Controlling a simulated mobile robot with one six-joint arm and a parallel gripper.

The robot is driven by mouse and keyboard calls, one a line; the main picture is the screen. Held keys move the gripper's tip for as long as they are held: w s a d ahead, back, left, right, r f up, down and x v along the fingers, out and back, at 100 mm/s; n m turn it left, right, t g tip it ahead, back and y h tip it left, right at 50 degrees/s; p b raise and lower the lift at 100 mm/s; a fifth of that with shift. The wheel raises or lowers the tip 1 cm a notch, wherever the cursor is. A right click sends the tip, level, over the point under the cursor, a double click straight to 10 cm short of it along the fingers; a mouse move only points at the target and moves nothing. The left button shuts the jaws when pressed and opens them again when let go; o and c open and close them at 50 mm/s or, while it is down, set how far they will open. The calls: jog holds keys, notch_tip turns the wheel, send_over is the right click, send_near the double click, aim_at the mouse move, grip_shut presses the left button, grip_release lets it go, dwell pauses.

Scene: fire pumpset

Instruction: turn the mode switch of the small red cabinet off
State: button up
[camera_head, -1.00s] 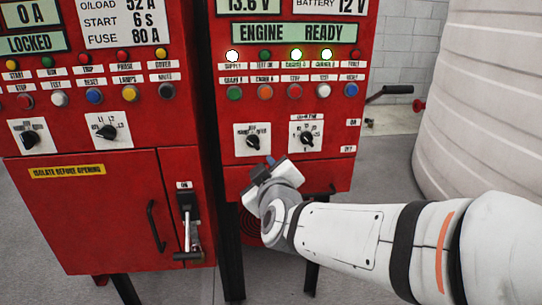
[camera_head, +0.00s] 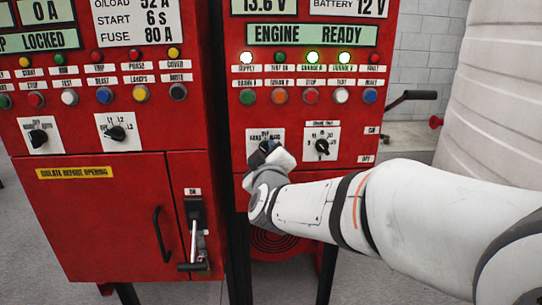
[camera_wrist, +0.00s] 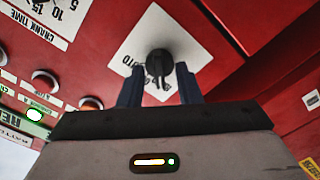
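The small red cabinet (camera_head: 310,120) is at the right in the head view, with an "ENGINE READY" display. The mode switch is a black knob on a white plate (camera_head: 265,137); my gripper hides most of the knob there. In the wrist view, the knob (camera_wrist: 159,64) sits on its white plate, with "AUTO" lettering at the plate's left. My gripper (camera_head: 266,151) is at this switch. In the wrist view, its two dark blue fingers (camera_wrist: 158,78) are apart, one on either side of the knob's handle. Gaps show between handle and fingers.
A crank-time switch (camera_head: 322,146) is close on the right. A row of push buttons (camera_head: 311,96) is just above. A larger red cabinet (camera_head: 110,215) with a lever handle (camera_head: 194,240) stands at left. A pale tank (camera_head: 490,90) is behind my arm at right.

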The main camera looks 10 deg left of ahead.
grip_shut()
jog(key=shift+d, duration=0.1)
jog(key=shift+m, duration=0.3)
jog(key=shift+m+b, duration=1.7)
jog(key=shift+m, duration=2.4)
grip_release()
